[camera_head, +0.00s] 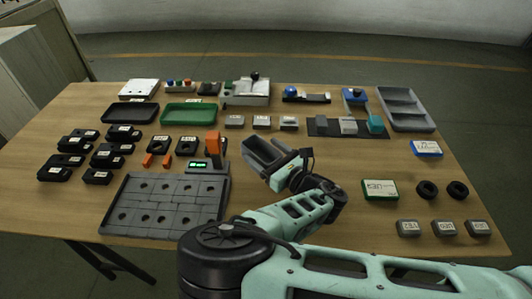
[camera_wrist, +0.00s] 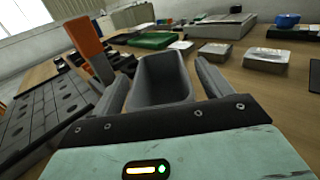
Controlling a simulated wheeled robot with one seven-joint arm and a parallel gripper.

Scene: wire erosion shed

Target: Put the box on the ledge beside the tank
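Several things could be the box. A grey open-topped container (camera_head: 256,160) lies tilted in line with my gripper at mid-table. In the wrist view this container (camera_wrist: 164,82) sits between the two grey fingers, its hollow inside facing me. My gripper (camera_wrist: 163,75) has its fingers wide apart, one along each side of the container. I cannot tell whether they press on its walls. A green-and-white labelled box (camera_head: 380,190) and a blue-and-white labelled box (camera_head: 427,148) lie to the right. I cannot clearly pick out a tank or its ledge.
An orange post with a lit display (camera_head: 208,165) stands close left of the container. A dark holed plate (camera_head: 165,206) lies front left. Grey blocks, a green tray (camera_head: 189,113) and a grey compartment tray (camera_head: 405,125) stand behind. Some table right of the container is bare.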

